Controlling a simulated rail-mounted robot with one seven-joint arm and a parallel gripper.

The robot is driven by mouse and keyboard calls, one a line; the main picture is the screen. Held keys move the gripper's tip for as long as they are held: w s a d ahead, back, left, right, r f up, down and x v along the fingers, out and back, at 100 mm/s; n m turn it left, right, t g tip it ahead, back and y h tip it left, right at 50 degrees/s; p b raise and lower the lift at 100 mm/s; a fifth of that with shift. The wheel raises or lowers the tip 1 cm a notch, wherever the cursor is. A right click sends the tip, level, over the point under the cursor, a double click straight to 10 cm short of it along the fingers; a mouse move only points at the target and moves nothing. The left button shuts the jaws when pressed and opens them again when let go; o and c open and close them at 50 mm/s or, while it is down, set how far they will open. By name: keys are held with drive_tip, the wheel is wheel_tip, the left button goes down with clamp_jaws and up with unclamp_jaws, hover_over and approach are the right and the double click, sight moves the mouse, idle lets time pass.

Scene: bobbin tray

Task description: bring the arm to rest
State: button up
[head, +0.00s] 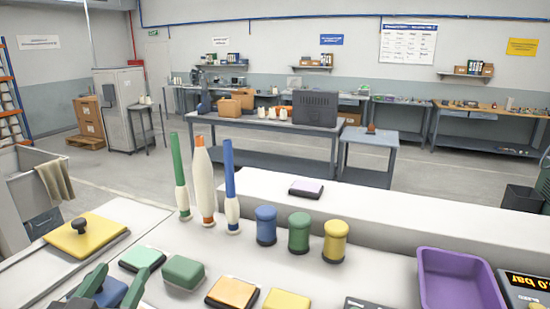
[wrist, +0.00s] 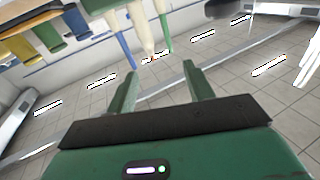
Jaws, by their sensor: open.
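My gripper (head: 115,279) is at the lower left of the head view, with its two green fingers over the front of the white worktop. In the wrist view the gripper (wrist: 163,84) is open, its fingers well apart, with nothing between them. The wrist view is tilted and shows floor beyond the fingertips. Most of the arm is outside both views.
Tall green (head: 179,172), orange (head: 204,180) and blue (head: 230,184) spindles stand beyond the gripper. Short blue (head: 266,225), green (head: 299,232) and yellow (head: 335,241) bobbins stand right of them. A yellow lidded block (head: 85,236), green block (head: 184,272) and purple tray (head: 457,280) are nearby.

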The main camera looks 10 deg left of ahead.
drive_tip(key=d+r+t+h, duration=0.1)
drive_tip(key=d+r, duration=0.3)
drive_tip(key=d, duration=0.3)
drive_tip(key=d+r+m+t, duration=0.1)
drive_tip(key=d+r, duration=0.2)
drive_tip(key=d, duration=0.3)
drive_tip(key=d+r+t+h, duration=0.1)
drive_tip(key=d+r+t, duration=0.1)
drive_tip(key=d+r, duration=0.35)
drive_tip(key=s+d+r+t+h, duration=0.1)
drive_tip(key=s+d+r, duration=0.25)
drive_tip(key=d, duration=0.25)
drive_tip(key=s+d+r+t+h, duration=0.1)
drive_tip(key=s+d+r+t, duration=0.1)
drive_tip(key=s+d, duration=0.35)
wheel_tip(320, 180, up, 18)
drive_tip(key=y+p, duration=0.1)
drive_tip(key=p, duration=1.6)
drive_tip(key=shift+w+a+f+g+p, duration=0.2)
drive_tip(key=shift+w+g+p, duration=0.1)
drive_tip(key=shift+w+p, duration=0.15)
